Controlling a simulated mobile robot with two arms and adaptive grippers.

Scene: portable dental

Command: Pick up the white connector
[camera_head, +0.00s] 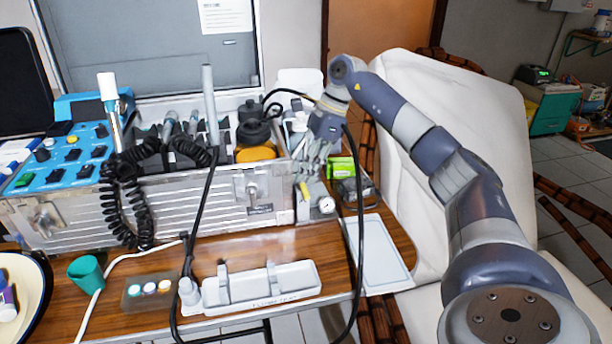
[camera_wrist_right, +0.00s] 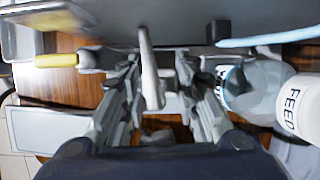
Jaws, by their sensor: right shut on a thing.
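My right gripper (camera_head: 308,172) reaches down at the right end of the silver dental case. In the right wrist view its two fingers (camera_wrist_right: 152,105) stand on either side of a pale, narrow, bar-like piece, which I take to be the white connector (camera_wrist_right: 148,72). The gripper is shut on it. In the head view the fingers and wrist hide the connector, so I cannot make out its shape there. My left gripper is not in view.
The silver case (camera_head: 190,205) stands close on the left of the gripper. A white bottle marked FEED (camera_wrist_right: 298,105) is beside the fingers in the wrist view. A pale tray (camera_head: 385,262) and a white holder (camera_head: 255,291) lie in front. A black cable hangs near my wrist.

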